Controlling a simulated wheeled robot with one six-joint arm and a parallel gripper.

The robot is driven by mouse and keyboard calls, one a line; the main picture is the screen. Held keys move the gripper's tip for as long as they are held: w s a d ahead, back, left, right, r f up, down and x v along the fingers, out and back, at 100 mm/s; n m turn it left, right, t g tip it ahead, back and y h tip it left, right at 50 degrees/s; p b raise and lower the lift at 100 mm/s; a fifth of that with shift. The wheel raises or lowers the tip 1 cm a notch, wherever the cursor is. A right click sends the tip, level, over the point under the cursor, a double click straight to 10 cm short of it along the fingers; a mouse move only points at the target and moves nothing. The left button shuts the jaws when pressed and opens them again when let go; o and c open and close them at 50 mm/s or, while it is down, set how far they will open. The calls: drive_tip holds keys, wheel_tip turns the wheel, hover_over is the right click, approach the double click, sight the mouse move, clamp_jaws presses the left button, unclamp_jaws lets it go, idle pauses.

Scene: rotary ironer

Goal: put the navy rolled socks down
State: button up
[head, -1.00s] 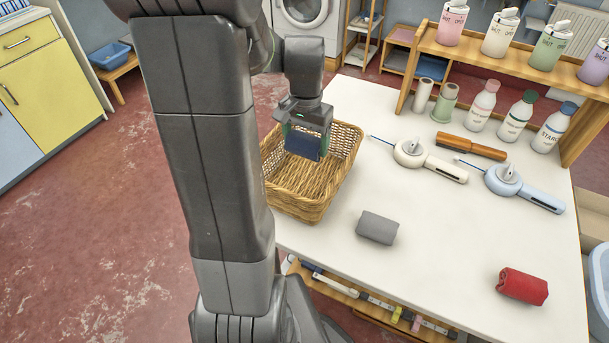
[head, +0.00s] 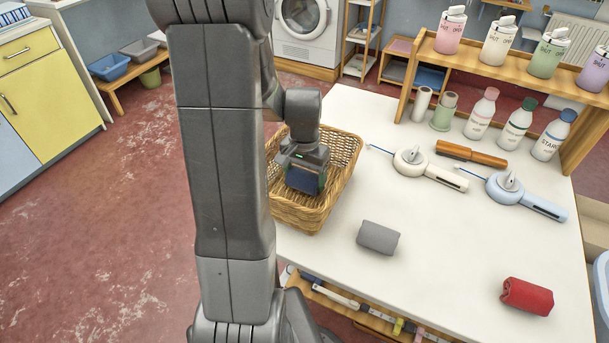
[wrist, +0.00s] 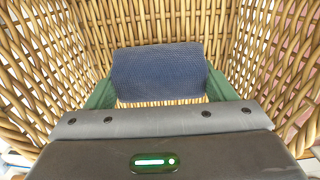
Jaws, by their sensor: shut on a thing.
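The navy rolled socks (head: 301,180) are held between the fingers of my gripper (head: 303,183), inside the wicker basket (head: 342,150). In the wrist view the navy roll (wrist: 159,72) lies crosswise between the two green fingers, with the basket's woven walls (wrist: 160,20) around it. A strip of wicker shows just below the roll in that view. I cannot tell whether the roll touches the basket floor. My arm hides the basket's left part in the head view.
On the white table (head: 430,260) lie a grey roll (head: 378,237) and a red roll (head: 527,296). The table's front middle is clear.

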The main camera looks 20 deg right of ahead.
sight(304, 171)
drive_tip(key=o, duration=1)
drive_tip(key=shift+c, duration=0.2)
wheel_tip(304, 171, up, 12)
drive_tip(key=p, duration=0.2)
drive_tip(key=shift+r, duration=0.15)
